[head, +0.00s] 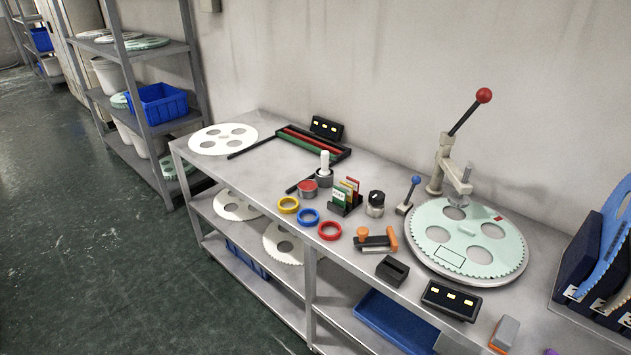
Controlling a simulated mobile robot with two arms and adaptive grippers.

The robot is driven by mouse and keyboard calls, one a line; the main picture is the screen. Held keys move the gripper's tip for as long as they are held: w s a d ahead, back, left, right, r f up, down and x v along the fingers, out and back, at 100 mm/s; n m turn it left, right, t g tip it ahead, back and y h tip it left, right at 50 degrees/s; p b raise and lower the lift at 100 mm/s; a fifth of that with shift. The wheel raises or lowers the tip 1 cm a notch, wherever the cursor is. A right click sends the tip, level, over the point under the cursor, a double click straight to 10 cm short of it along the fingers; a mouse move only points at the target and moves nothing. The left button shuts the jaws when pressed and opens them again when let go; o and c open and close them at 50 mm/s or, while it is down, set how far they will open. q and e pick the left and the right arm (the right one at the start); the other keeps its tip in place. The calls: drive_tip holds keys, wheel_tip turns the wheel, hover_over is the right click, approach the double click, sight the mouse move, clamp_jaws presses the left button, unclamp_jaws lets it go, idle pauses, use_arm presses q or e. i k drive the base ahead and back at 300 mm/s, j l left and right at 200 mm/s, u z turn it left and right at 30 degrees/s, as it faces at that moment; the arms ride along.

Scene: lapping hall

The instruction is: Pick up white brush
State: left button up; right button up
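A white upright cylinder (325,160), which looks like the white brush, stands in a round grey-and-dark pot (324,178) near the middle of the metal bench (256,177). Its lower end is hidden in the pot. A red-topped round tin (308,188) sits just in front-left of the pot. Neither of my grippers shows in the head view.
Blue, yellow and red rings (330,230), a card holder (345,196) and a dark-topped knob (375,203) lie nearby. A black rack with red and green bars (315,140) lies behind. A lever press (447,160) and toothed disc (468,240) stand right. The bench's left front is clear.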

sight(325, 172)
drive_tip(key=z, duration=0.25)
drive_tip(key=i+j+z, duration=0.1)
drive_tip(key=z, duration=0.3)
drive_tip(key=i+j+z, duration=0.1)
drive_tip(key=j+z, duration=0.65)
drive_tip(key=i+l, duration=0.05)
drive_tip(key=l, duration=0.05)
